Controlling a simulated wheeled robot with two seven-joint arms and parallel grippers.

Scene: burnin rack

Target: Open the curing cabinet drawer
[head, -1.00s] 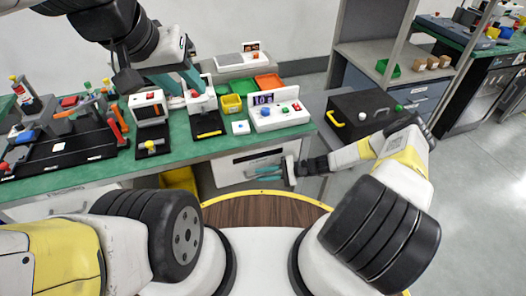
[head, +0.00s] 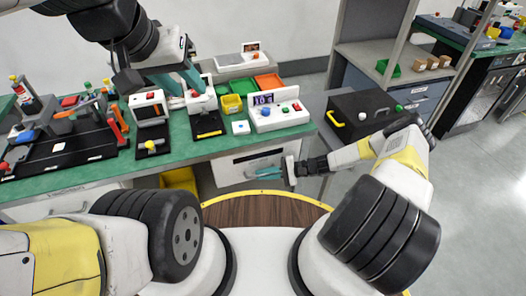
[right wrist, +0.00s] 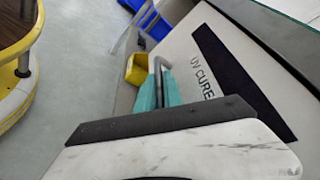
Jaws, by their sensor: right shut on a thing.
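The curing cabinet drawer (head: 228,172) has a white front under the green bench and looks closed. In the right wrist view its front (right wrist: 190,55) carries a dark strip and the words UV CURE. A thin metal handle (right wrist: 158,66) stands out from it. My right gripper (head: 258,174) is at the drawer front, and its teal fingers (right wrist: 159,88) are shut on the handle, one on each side. My left gripper (head: 186,80) is over the bench by a white device (head: 203,102); its fingertips are too small to tell open or shut.
The green bench (head: 180,165) holds a button box (head: 276,117), a yellow bin (head: 231,104) and several tools. A black case (head: 358,112) with a yellow handle stands to the right. A yellow bin (right wrist: 137,68) lies below. Grey floor is free on the right.

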